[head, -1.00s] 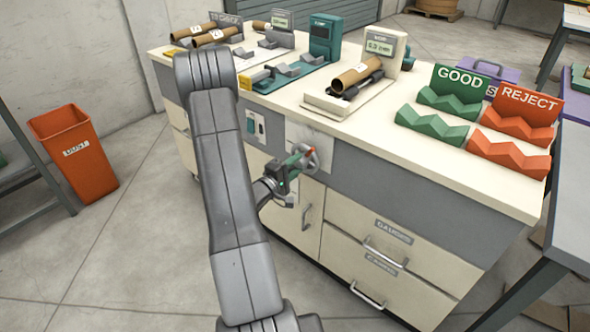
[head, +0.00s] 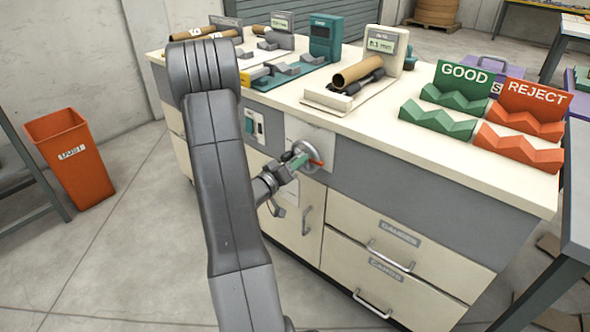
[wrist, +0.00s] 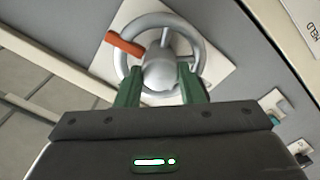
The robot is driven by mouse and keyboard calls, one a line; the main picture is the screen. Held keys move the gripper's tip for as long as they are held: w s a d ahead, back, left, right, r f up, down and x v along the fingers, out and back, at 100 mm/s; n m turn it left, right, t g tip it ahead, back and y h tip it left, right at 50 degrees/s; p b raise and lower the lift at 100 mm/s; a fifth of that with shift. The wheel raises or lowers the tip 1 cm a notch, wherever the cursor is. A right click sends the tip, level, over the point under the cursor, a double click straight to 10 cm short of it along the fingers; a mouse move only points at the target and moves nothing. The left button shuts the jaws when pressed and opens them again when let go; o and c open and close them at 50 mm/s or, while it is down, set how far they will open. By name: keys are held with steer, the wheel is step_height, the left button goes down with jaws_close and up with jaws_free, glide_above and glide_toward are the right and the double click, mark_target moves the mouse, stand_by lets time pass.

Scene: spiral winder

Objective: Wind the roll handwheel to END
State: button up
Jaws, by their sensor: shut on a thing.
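The grey handwheel (head: 312,153) is on a pale plate on the front of the bench. It has a ring rim, spokes and an orange-red mark, at the right of the wheel in the head view. In the wrist view the handwheel (wrist: 203,57) fills the upper middle, with the orange mark at its upper left. My gripper (wrist: 159,74) has its green fingers on both sides of the hub and is shut on the handwheel. It also shows in the head view (head: 300,162). Contact at the fingertips is partly hidden. No END mark is readable.
On the bench top, a brown tube (head: 357,72) lies on a gauge stand with a small display (head: 380,44). Green GOOD racks (head: 437,120) and orange REJECT racks (head: 518,147) stand at the right. Drawer handles (head: 390,252) stick out below the wheel. An orange bin (head: 72,155) stands left.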

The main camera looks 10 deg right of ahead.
steer(key=n+b, duration=0.8)
steer(key=n, duration=0.9)
steer(key=n+b, duration=0.9)
steer(key=n, duration=0.9)
steer(key=shift+s+f+n, duration=0.1)
steer(key=shift+f+n, duration=0.1)
steer(key=shift+n, duration=0.1)
steer(key=o, duration=1)
